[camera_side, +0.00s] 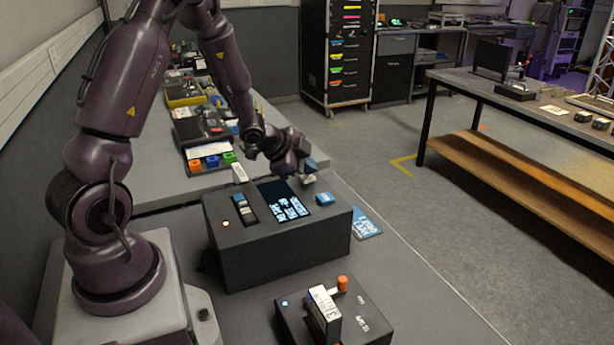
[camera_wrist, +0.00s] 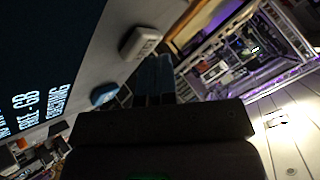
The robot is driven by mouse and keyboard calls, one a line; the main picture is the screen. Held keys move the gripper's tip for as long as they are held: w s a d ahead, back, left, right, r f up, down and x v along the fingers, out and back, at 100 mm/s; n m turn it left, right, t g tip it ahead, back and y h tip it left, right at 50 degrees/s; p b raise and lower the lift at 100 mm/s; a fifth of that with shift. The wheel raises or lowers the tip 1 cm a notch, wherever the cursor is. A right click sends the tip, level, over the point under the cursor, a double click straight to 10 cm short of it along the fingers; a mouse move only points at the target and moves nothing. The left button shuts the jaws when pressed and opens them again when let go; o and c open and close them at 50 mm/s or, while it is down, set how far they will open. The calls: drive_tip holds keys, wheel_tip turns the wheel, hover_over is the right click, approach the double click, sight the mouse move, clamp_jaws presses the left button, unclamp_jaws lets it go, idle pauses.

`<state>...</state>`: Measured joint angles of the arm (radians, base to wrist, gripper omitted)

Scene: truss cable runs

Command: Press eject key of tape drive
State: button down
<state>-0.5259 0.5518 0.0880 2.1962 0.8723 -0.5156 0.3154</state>
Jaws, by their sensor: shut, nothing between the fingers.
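A dark box with a lit text screen (camera_side: 275,240), which looks like the tape drive, stands on the grey bench. Its top carries a blue key (camera_side: 323,199) at the right, a white key (camera_side: 309,179) at the far right and a slot-like part (camera_side: 244,208) at the left. I cannot read which key is marked eject. My gripper (camera_side: 308,167) is shut and empty, over the far right of the box, close to the white key. The wrist view shows the white key (camera_wrist: 140,43), the blue key (camera_wrist: 104,94) and the screen text beside my fingers (camera_wrist: 155,80); contact cannot be told.
A smaller dark box (camera_side: 365,318) with an orange knob (camera_side: 342,283) and a white labelled block (camera_side: 325,312) stands in front. A blue card (camera_side: 367,222) lies right of the drive. Coloured blocks (camera_side: 212,161) and cases sit behind. The bench at right front is clear.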

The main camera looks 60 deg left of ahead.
sight(307, 178)
drive_tip(key=shift+r, duration=3.1)
